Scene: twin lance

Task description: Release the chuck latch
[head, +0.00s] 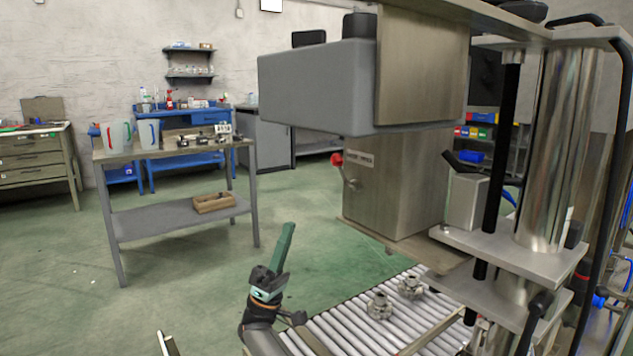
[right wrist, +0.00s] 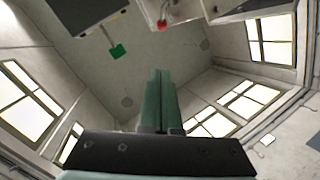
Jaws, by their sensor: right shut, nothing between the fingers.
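The chuck latch appears to be the small lever with a red knob (head: 337,159) on the left side of the steel machine block (head: 390,190), beside a small label. A red part (right wrist: 161,23) also shows at the top of the right wrist view, probably the same knob. My right gripper (head: 290,228) points upward, below and left of the lever, and is clearly apart from it. Its green fingers (right wrist: 160,75) are pressed together with nothing between them.
A roller conveyor (head: 345,322) runs under the machine, with two metal flanged parts (head: 379,306) on it. A grey housing (head: 318,88) overhangs the lever. A steel column (head: 556,145) stands at the right. A cart (head: 185,212) with jugs stands at the left; green floor lies between.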

